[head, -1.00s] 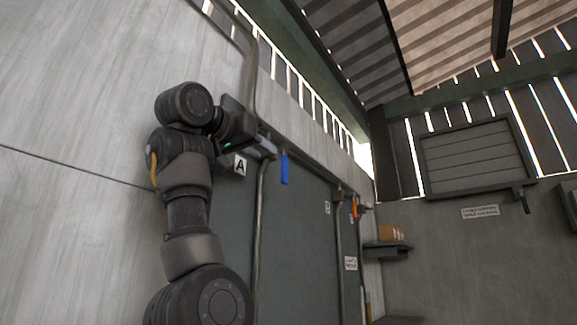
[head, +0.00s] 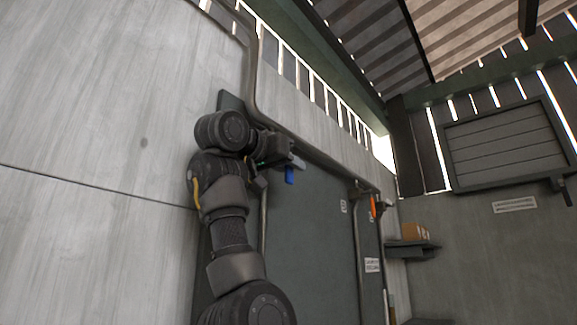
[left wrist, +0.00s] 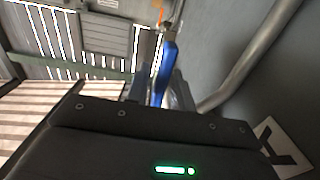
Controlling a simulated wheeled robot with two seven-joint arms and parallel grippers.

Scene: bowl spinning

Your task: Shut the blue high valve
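The blue valve handle (head: 289,176) hangs downward near the top of a pipe on the wall. Its upper part is hidden behind my left gripper (head: 297,162), and its lower end shows just below the fingers. In the left wrist view, the blue handle (left wrist: 166,56) stretches away between the two fingers of my left gripper (left wrist: 160,88). The fingers look apart, one on each side of the handle; contact is not clear. My right gripper is in neither view.
An orange handle (head: 373,207) is on another pipe farther along the wall. A shelf with a box (head: 415,231) is at the far wall.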

